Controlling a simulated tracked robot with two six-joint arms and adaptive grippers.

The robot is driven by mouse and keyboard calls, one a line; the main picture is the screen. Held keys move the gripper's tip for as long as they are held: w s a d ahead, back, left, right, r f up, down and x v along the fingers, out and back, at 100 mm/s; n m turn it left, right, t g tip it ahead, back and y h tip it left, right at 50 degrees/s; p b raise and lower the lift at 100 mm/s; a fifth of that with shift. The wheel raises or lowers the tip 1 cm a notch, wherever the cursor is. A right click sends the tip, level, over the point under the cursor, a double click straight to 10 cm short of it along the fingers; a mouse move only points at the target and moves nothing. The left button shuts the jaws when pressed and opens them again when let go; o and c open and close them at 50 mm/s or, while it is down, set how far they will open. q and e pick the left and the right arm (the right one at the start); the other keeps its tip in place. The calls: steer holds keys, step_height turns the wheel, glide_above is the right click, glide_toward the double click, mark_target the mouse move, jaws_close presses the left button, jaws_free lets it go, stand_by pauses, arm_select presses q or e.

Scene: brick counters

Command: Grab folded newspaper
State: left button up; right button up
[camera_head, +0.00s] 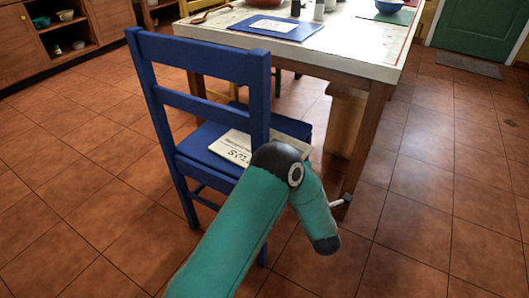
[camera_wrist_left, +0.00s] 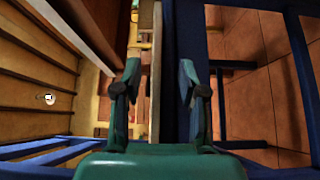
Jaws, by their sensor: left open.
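The folded newspaper (camera_head: 234,149) lies flat on the seat of a blue chair (camera_head: 196,60), with its printed side up. My teal left arm crosses in front of the chair and hides part of the newspaper. In the head view the left gripper is mostly hidden behind my arm. In the left wrist view my left gripper (camera_wrist_left: 160,98) is open, with its two fingers apart. The blue seat (camera_wrist_left: 184,45) appears edge-on between the fingers. A thin pale strip (camera_wrist_left: 157,70) beside it looks like the newspaper's edge. Contact cannot be told. My right gripper is not in view.
A white-topped table (camera_head: 350,38) stands just behind the chair, with a blue placemat (camera_head: 290,32), bowls and jars on it. Its wooden leg (camera_head: 366,140) is close to my left arm. Tiled floor is clear at the left and right.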

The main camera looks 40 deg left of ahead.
arm_select(q)
steer(key=shift+b+x, duration=1.05)
steer(key=shift+x, duration=1.65)
steer(key=shift+s+a+r, duration=0.1)
steer(key=shift+s+a, duration=0.05)
jaws_close()
